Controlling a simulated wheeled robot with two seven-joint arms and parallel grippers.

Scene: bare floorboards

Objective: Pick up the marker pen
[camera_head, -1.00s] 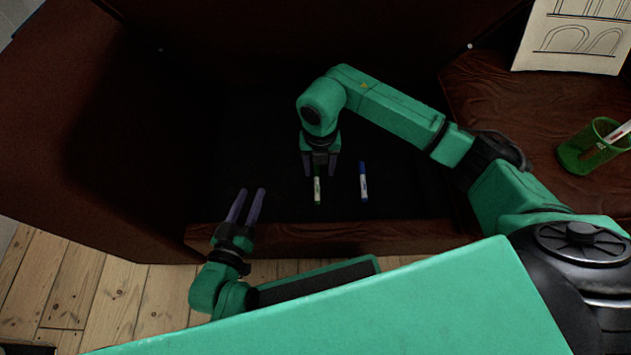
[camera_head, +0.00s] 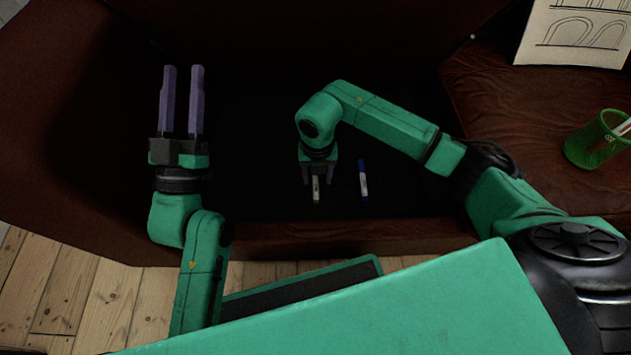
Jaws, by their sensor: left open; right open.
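Two marker pens lie on the dark inner surface of the brown furniture. One is a white marker with a green end (camera_head: 316,192); the other is a white marker with a blue cap (camera_head: 364,184), a little to its right. My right gripper (camera_head: 318,180) is open, pointing down, with its fingers on either side of the green-ended marker's upper part. I cannot tell whether they touch it. My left gripper (camera_head: 181,100) is open and empty, raised well to the left of both markers, its fingers pointing toward the top of the picture.
The dark surface between my grippers looks clear.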

